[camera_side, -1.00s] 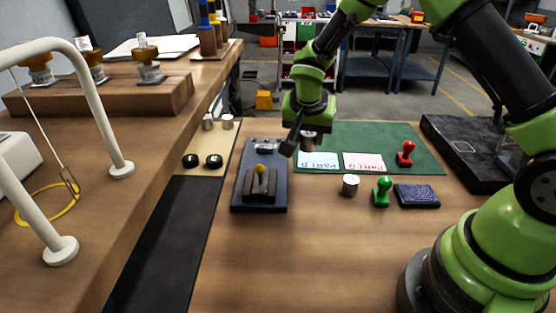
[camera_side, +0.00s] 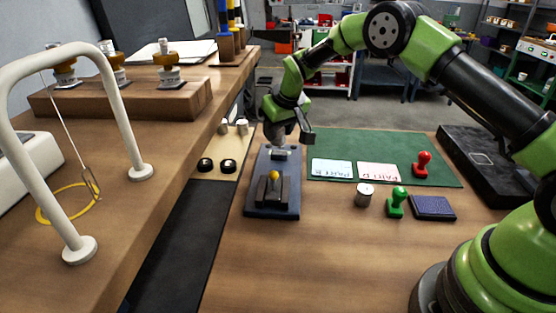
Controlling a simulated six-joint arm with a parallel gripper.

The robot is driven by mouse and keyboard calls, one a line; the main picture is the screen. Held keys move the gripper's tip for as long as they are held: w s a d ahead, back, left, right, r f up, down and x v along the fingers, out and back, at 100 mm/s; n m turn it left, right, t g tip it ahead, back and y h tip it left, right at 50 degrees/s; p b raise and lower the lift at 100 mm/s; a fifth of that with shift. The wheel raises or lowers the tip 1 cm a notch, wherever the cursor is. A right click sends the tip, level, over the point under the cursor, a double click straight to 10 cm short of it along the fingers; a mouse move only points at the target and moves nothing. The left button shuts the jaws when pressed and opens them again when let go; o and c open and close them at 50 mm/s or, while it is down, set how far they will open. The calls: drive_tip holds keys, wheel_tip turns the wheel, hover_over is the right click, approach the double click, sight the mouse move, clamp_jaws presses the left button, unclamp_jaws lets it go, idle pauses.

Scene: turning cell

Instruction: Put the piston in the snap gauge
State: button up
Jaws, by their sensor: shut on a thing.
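The snap gauge (camera_side: 254,205) is a dark blue plate on the wooden bench, with a dark block, a yellow knob (camera_side: 274,175) and silvery parts toward its far end. My gripper (camera_side: 287,137) is over the far end of the gauge, pointing down. It is shut on a grey metal piece, apparently the piston, mostly hidden by the fingers. I cannot tell whether the piston touches the gauge. A similar silvery cylinder (camera_side: 364,196) stands on the bench to the right of the gauge.
A red stamp (camera_side: 422,165), green stamp (camera_side: 396,203) and ink pad (camera_side: 433,208) are further right.

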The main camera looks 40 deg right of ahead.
wheel_tip(320, 180, down, 7)
drive_tip(key=shift+f, duration=0.1)
idle(0.4)
drive_tip(key=o, duration=1)
drive_tip(key=shift+f, duration=0.1)
drive_tip(key=shift+c, duration=0.2)
drive_tip(key=v, duration=1.2)
drive_tip(key=shift+r, duration=0.25)
drive_tip(key=s+a+r+m+t, duration=0.1)
drive_tip(key=s+r, duration=0.5)
drive_tip(key=r, duration=0.4)
drive_tip(key=s+a+r+m+t+y, duration=0.1)
drive_tip(key=s+a+r, duration=0.1)
drive_tip(key=s, duration=0.9)
drive_tip(key=s+a+r+m+y, duration=0.1)
drive_tip(key=s+r, duration=0.3)
drive_tip(key=s, duration=0.8)
drive_tip(key=shift+s+a+r+t, duration=0.2)
drive_tip(key=shift+s+a+t, duration=0.05)
drive_tip(key=shift+a+t, duration=0.15)
